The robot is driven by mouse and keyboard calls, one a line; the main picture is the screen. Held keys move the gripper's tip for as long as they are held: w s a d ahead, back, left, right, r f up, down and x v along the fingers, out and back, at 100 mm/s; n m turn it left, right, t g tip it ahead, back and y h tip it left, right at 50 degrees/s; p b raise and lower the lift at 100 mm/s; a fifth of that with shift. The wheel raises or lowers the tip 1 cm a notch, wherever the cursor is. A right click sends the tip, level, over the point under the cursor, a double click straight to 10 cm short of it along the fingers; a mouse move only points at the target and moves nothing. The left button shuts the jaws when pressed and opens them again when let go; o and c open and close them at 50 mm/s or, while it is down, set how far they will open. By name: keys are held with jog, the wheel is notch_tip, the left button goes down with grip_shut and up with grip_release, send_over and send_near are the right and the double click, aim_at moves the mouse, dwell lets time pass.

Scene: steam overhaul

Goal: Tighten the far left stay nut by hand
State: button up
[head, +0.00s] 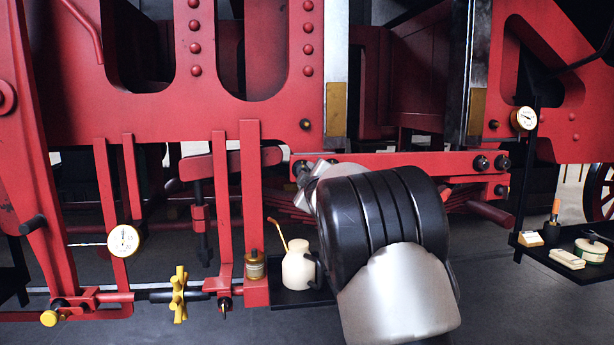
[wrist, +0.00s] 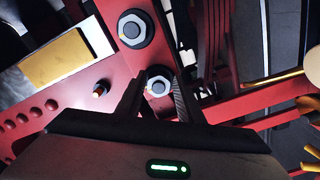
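The far left stay nut (wrist: 158,82) is a silver hex nut with a dark centre on the red bar. In the wrist view it lies between the two dark fingertips of my gripper (wrist: 157,93). The fingers are apart, one on each side of it, and I cannot tell if they touch it. A second, similar nut (wrist: 133,28) sits above it in the wrist view, clear of the fingers. In the head view my gripper (head: 304,178) is at the left end of the red bar (head: 395,161), and my arm hides part of that bar.
Two dark nuts (head: 490,162) sit at the bar's right end. A dark tray (head: 572,262) with small items is at right.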

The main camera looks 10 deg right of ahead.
jog(key=shift+o, duration=1.1)
jog(key=s, duration=1.7)
jog(key=shift+s+b, duration=0.2)
jog(key=shift+b, duration=0.15)
jog(key=s+f+m+g, duration=0.4)
jog(key=s+f, duration=0.1)
jog(key=s, duration=0.7)
jog(key=s+a+f+m+g, duration=0.1)
jog(key=s+f+m+g, duration=0.4)
jog(key=s, duration=0.7)
jog(key=s+f+m+g, duration=0.25)
jog(key=s+f, duration=0.35)
jog(key=s, duration=0.6)
notch_tip(320, 180, up, 21)
jog(key=s+p, duration=0.1)
jog(key=p, duration=2)
jog(key=shift+s+f+g, duration=0.2)
jog(key=shift+s+g, duration=0.15)
jog(key=shift+g, duration=0.1)
